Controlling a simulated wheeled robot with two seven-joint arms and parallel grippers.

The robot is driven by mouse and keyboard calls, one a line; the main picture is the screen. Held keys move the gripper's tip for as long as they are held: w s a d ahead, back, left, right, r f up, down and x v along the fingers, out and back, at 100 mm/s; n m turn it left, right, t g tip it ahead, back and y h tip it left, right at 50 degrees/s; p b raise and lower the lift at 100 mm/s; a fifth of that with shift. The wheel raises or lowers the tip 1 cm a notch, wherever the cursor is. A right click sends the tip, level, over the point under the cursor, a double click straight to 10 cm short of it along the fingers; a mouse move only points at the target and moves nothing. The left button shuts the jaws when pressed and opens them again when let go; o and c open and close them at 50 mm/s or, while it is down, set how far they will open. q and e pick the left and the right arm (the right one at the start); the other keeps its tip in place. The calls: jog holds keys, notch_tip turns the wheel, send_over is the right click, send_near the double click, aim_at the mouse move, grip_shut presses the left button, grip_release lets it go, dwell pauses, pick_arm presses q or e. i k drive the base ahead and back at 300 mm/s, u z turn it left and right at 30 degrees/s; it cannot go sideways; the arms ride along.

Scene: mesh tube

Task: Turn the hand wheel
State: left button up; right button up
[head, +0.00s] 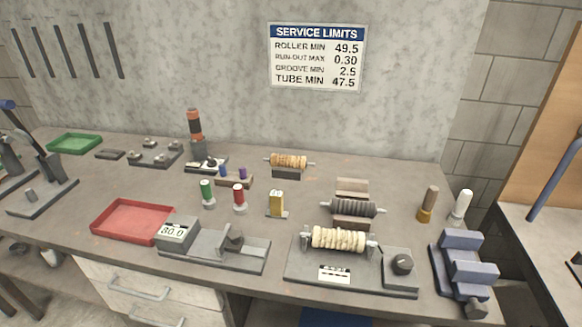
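The likely hand wheel is a small dark round knob (402,264) on a grey block at the right end of a flat grey fixture (300,276). A cream ribbed roller (338,239) lies across that fixture between two end supports, left of the knob. A small white label with dark marks (334,274) is on the fixture's front. Neither of my grippers shows in the head view, so nothing is seen touching the knob.
A blue-grey vise (463,268) stands close right of the fixture. A dark ribbed roller (352,208) rests behind it. A gauge reading 80.0 (174,233) and a red tray (130,220) are to the left. A lever tool (42,170) stands far left.

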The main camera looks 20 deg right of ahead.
aim_at(403, 264)
jog(key=z, duration=1.15)
jog(key=k, duration=0.05)
